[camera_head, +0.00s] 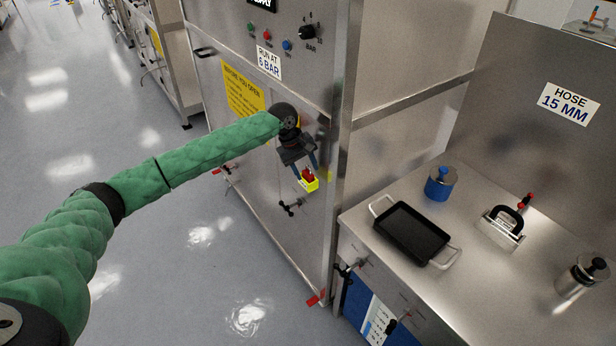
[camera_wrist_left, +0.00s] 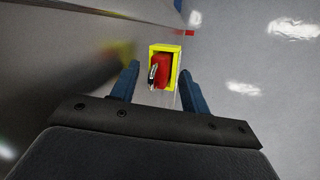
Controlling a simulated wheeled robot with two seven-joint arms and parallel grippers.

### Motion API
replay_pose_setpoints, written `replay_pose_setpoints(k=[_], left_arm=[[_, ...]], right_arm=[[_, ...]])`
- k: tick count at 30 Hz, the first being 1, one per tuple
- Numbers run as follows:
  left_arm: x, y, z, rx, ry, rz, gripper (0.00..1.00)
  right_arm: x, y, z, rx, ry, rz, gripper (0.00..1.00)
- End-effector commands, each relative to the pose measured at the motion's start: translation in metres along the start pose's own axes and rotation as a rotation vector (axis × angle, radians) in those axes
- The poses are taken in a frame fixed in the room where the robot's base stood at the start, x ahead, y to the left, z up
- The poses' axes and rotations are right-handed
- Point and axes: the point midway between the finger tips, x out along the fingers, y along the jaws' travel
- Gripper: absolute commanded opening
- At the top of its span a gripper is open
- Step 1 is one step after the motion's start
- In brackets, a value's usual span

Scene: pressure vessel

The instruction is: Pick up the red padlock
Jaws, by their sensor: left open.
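The red padlock (camera_head: 307,174) sits in a small yellow holder (camera_head: 311,186) on the front of the steel cabinet. In the left wrist view the padlock (camera_wrist_left: 161,70) shows inside the yellow frame (camera_wrist_left: 177,52), with a dark and silvery part at its left side. My left gripper (camera_head: 308,172) is at the holder, its blue fingers open. In the wrist view the fingers of the left gripper (camera_wrist_left: 160,88) stand left and right of the padlock, apart from it, with the padlock a little beyond the tips. My right gripper is not in view.
The cabinet panel (camera_head: 262,170) stands right behind the holder, with a black valve handle (camera_head: 292,207) just below. A steel bench (camera_head: 470,262) at right bears a black tray (camera_head: 412,232), a blue canister (camera_head: 440,184) and other items. The floor at left is clear.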

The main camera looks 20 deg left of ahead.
Motion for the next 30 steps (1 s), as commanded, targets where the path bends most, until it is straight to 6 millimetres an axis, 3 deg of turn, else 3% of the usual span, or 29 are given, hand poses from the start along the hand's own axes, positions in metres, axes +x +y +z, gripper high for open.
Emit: replay_pose_setpoints(k=[3, 9, 10, 27, 29, 30], left_arm=[[0.000, 0.000, 0.000, 0.000, 0.000, 0.000, 0.42], [0.000, 0.000, 0.000, 0.000, 0.000, 0.000, 0.03], [0.000, 0.000, 0.000, 0.000, 0.000, 0.000, 0.00], [-0.005, 0.001, 0.001, 0.000, 0.001, 0.000, 0.00], [-0.009, 0.003, 0.001, 0.000, 0.001, 0.002, 0.00], [-0.012, 0.004, 0.002, 0.000, 0.002, 0.002, 0.00]], right_arm=[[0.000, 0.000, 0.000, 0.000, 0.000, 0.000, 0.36], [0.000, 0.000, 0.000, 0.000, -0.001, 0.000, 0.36], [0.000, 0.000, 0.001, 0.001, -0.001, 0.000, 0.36], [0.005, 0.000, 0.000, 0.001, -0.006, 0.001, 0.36], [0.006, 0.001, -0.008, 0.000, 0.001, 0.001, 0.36], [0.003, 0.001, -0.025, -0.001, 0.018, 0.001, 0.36]])
